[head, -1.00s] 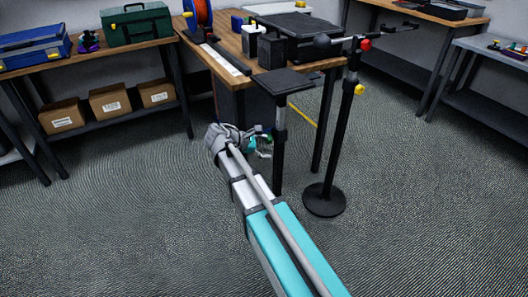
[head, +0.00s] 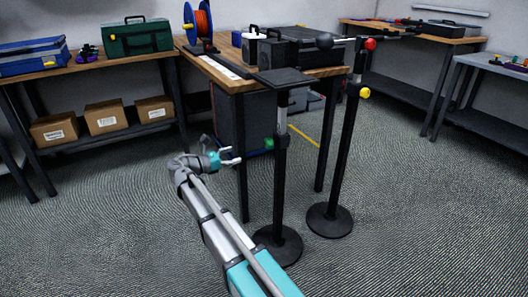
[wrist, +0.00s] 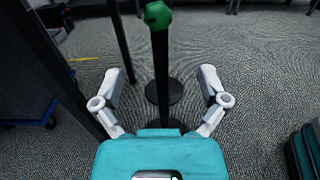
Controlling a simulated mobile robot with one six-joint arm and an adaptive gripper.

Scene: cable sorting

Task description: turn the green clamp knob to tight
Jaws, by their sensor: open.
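The green clamp knob (head: 268,143) sits on the left side of a black stand (head: 282,180) with a flat plate on top. In the wrist view the green knob (wrist: 158,14) shows at the top middle, in front of the dark post. My gripper (head: 237,155) is left of the knob, its fingers pointing right toward the stand, with a small gap between. In the wrist view my gripper (wrist: 162,78) has its two fingers spread wide with nothing between them, and the knob appears beyond the fingertips. The knob's angle cannot be read.
A second stand (head: 340,165) with a red knob (head: 370,44) and a yellow knob (head: 365,92) is just right. A wooden workbench (head: 215,68) with a cable reel (head: 198,20) stands behind. Cardboard boxes (head: 103,117) are on a shelf at left. The near floor is clear.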

